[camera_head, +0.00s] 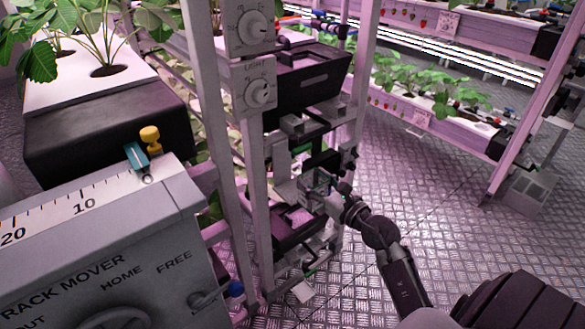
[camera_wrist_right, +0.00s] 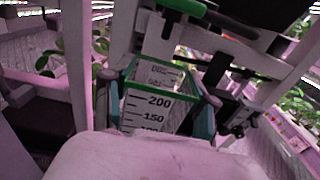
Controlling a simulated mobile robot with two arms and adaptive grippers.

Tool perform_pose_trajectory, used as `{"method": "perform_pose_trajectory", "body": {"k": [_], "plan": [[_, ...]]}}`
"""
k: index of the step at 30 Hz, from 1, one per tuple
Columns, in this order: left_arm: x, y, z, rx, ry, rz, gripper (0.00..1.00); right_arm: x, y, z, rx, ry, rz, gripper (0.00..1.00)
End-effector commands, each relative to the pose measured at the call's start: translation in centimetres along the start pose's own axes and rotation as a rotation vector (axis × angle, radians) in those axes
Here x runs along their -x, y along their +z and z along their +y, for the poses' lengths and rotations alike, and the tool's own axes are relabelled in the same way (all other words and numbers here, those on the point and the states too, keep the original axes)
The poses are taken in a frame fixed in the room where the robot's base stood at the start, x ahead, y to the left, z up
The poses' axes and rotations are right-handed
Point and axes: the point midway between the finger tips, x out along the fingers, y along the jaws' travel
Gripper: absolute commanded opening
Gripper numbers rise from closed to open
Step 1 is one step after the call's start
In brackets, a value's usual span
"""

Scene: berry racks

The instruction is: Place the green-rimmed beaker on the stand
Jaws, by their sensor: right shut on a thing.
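The green-rimmed beaker (camera_wrist_right: 150,102) is clear, with black graduation marks that include 200 and 150. In the right wrist view it sits between the fingers of my right gripper (camera_wrist_right: 160,108), which is shut on it. In the head view the right gripper (camera_head: 328,192) reaches into the rack from the right, and the beaker (camera_head: 316,180) is small and partly hidden there. I cannot make out for certain which part is the stand. My left gripper is not in view.
Metal rack posts (camera_head: 361,75) stand close around the right gripper. A dark tray (camera_head: 290,232) is just below it, and a dark bin (camera_head: 312,82) is above. A grey rack mover box (camera_head: 95,250) fills the lower left. Open metal floor (camera_head: 440,190) lies to the right.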

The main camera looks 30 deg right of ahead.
Motion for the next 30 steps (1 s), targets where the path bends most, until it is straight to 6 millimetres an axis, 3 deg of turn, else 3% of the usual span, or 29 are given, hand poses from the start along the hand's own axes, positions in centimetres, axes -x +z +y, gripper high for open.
{"method": "perform_pose_trajectory", "body": {"k": [3, 11, 17, 21, 30], "plan": [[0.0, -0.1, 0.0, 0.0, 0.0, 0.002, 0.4, -2.8, 0.1, 0.0, -0.002, 0.0, -0.004, 0.28], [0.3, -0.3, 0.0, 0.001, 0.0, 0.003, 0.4, -5.4, 0.0, 0.0, 0.0, 0.0, -0.001, 0.28], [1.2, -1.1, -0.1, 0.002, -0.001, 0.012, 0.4, -8.9, 0.0, 0.1, -0.003, 0.002, -0.003, 0.28], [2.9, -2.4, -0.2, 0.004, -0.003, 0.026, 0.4, -8.5, -1.5, 0.0, -0.002, 0.001, 0.001, 0.28], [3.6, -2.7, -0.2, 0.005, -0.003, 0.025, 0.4, -8.4, -1.5, 0.0, 0.0, 0.0, 0.0, 0.28]]}}
